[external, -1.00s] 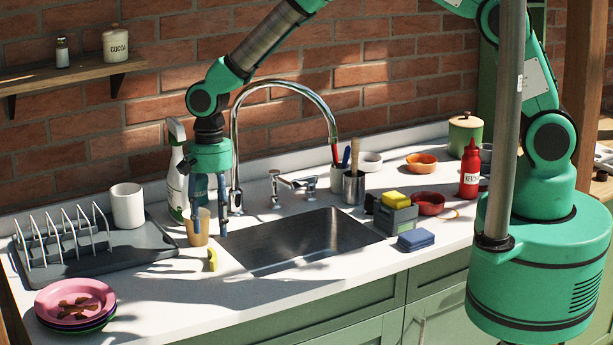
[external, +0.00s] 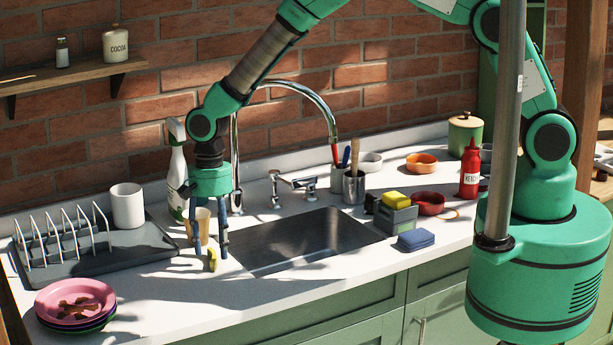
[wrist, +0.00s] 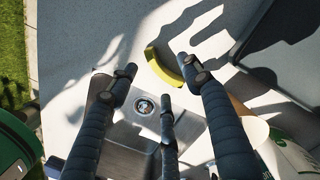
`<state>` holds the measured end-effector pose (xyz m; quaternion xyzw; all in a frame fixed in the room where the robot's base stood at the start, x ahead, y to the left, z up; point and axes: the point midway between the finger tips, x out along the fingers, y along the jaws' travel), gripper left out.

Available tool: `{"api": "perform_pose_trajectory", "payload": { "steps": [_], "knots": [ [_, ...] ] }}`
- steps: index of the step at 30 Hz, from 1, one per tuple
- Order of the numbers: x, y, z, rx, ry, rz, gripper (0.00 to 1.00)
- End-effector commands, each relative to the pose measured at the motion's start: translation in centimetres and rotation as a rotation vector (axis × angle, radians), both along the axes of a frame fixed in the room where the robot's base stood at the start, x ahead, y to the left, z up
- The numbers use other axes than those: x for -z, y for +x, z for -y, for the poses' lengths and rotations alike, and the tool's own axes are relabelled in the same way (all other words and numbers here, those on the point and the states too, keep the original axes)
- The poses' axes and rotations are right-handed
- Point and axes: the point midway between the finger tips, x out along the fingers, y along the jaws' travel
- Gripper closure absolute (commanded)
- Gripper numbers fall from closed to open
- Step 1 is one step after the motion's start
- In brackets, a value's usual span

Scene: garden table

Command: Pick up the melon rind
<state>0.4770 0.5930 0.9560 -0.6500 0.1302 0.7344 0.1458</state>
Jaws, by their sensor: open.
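The melon rind (external: 212,262) is a small curved yellow piece lying on the white counter, just left of the sink. It also shows in the wrist view (wrist: 160,66) as a yellow arc with a darker edge. My gripper (external: 211,253) is over the rind, pointing down, with its fingers spread on both sides of it and partly in front of it. In the wrist view, the open fingers (wrist: 155,80) have nothing between them, and one fingertip is close to the rind's right end. I cannot tell whether it touches.
A tan cup (external: 203,222) and a spray bottle (external: 177,180) stand close behind my gripper. The sink (external: 300,240) is to the right, the grey dish rack (external: 90,255) to the left. Stacked plates (external: 75,300) sit at the front left. The counter in front is clear.

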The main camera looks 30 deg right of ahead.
Motion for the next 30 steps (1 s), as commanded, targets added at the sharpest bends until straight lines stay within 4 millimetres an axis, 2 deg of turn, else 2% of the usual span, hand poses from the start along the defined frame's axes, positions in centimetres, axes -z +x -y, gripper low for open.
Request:
{"api": "perform_pose_trajectory", "payload": {
  "steps": [6, 23, 26, 30],
  "knots": [
    [1.8, -0.2, -0.1, -0.001, 0.001, 0.0, 0.51],
    [2.0, -0.2, -0.1, -0.001, 0.001, 0.001, 0.51],
    [2.0, -0.2, -0.1, -0.001, 0.001, 0.001, 0.67],
    [2.0, -0.2, -0.1, -0.001, 0.001, 0.001, 0.95]
  ]
}}
